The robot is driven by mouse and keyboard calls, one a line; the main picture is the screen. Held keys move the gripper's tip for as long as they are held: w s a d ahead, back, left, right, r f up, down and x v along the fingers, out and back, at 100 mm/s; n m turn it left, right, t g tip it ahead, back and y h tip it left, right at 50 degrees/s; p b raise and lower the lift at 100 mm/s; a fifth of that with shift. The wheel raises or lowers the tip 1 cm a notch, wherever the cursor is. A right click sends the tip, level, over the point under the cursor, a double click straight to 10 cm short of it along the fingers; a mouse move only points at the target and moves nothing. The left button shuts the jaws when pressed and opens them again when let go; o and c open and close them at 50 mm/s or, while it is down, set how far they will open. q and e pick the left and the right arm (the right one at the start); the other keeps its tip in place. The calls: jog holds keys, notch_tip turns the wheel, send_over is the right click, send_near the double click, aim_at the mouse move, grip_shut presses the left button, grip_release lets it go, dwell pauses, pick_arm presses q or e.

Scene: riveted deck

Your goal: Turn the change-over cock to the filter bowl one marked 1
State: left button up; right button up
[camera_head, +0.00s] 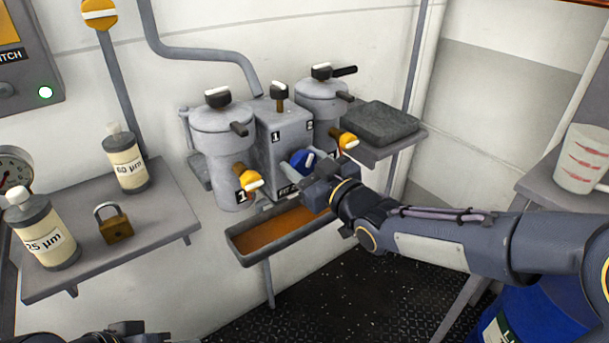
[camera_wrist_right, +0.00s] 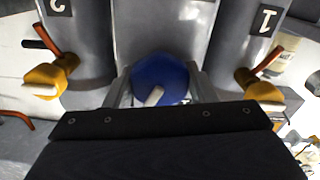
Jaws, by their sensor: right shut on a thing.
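The change-over cock is a blue round knob (camera_head: 301,160) with a white pointer, low on the grey block between two filter bowls. Its pointer slants up and right in the head view, toward the bowl 2 side. Filter bowl 1 (camera_head: 222,150) is at left, filter bowl 2 (camera_head: 321,101) at right. My right gripper (camera_head: 304,173) is shut on the blue knob. In the right wrist view, which is upside down, the knob (camera_wrist_right: 160,76) sits between the fingers. My left gripper (camera_head: 112,335) shows only partly at the bottom edge; its jaws are unclear.
Yellow-handled drain cocks (camera_head: 251,180) stick out beside the knob. A drip tray (camera_head: 244,259) with brown liquid is below. A shelf (camera_head: 165,214) at left holds two bottles and a padlock (camera_head: 114,223). A dark block (camera_head: 380,124) lies on the right shelf.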

aim_at(308, 165)
jog(key=n+b, duration=0.9)
jog(key=b, duration=0.1)
jog(key=shift+f, duration=0.25)
jog(key=shift+n+b, duration=0.9)
jog(key=shift+n, duration=0.3)
jog(key=shift+r+n+b, duration=0.15)
jog(key=shift+n+b, duration=0.45)
jog(key=shift+n, duration=0.3)
jog(key=shift+r+n, duration=0.1)
jog(key=shift+n, duration=0.2)
jog(key=o, duration=1)
jog(key=shift+a, duration=0.1)
jog(key=p+v, duration=0.1)
jog(key=v, duration=0.6)
jog(key=shift+r+p, duration=0.1)
jog(key=shift+p, duration=0.2)
jog(key=shift+s+d, duration=0.25)
jog(key=shift+s, duration=0.1)
